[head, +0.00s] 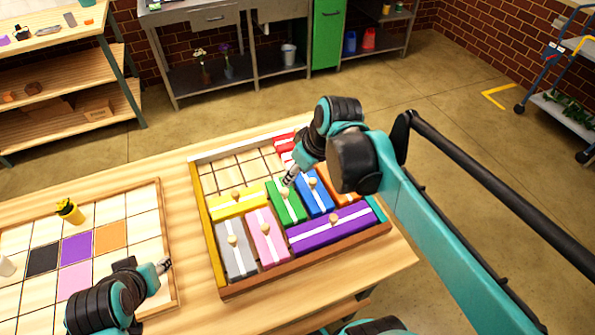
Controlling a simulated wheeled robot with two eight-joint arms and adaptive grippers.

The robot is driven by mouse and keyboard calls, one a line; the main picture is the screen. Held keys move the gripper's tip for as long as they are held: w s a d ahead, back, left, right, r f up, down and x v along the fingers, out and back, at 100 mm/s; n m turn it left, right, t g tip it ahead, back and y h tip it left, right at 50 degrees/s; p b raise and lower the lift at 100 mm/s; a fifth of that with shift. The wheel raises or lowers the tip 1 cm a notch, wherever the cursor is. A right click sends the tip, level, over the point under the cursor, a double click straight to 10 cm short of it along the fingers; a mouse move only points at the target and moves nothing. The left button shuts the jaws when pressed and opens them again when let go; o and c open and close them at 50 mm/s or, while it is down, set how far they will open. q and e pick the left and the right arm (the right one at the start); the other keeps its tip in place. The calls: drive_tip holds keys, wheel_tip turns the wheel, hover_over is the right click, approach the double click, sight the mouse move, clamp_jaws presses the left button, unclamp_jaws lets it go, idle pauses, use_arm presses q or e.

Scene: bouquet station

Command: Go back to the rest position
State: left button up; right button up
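My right gripper (290,177) reaches in over the tray of coloured blocks (256,278). Its narrow tip is just above the knob of the green block (287,205); I cannot tell whether it touches it. My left gripper (163,265) is at the lower left, by the right edge of the grid board (168,235). Nothing shows in it. Both grippers' fingers appear as single narrow tips, so their opening is unclear.
The tray also holds yellow (233,205), grey (236,258), pink (267,240), purple (330,231) and blue (313,196) blocks. Its back left cells are empty. A yellow pot with a plant (71,213) stands on the grid board. Bare wooden table lies between board and tray.

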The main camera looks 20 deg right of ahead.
drive_tip(key=s+a+f+m+t+h, duration=0.1)
drive_tip(key=s+a+f+m+t, duration=0.1)
drive_tip(key=s, duration=0.6)
drive_tip(key=shift+f+m+t+h, duration=0.45)
drive_tip(key=shift+f+m, duration=0.75)
drive_tip(key=shift+f, duration=0.4)
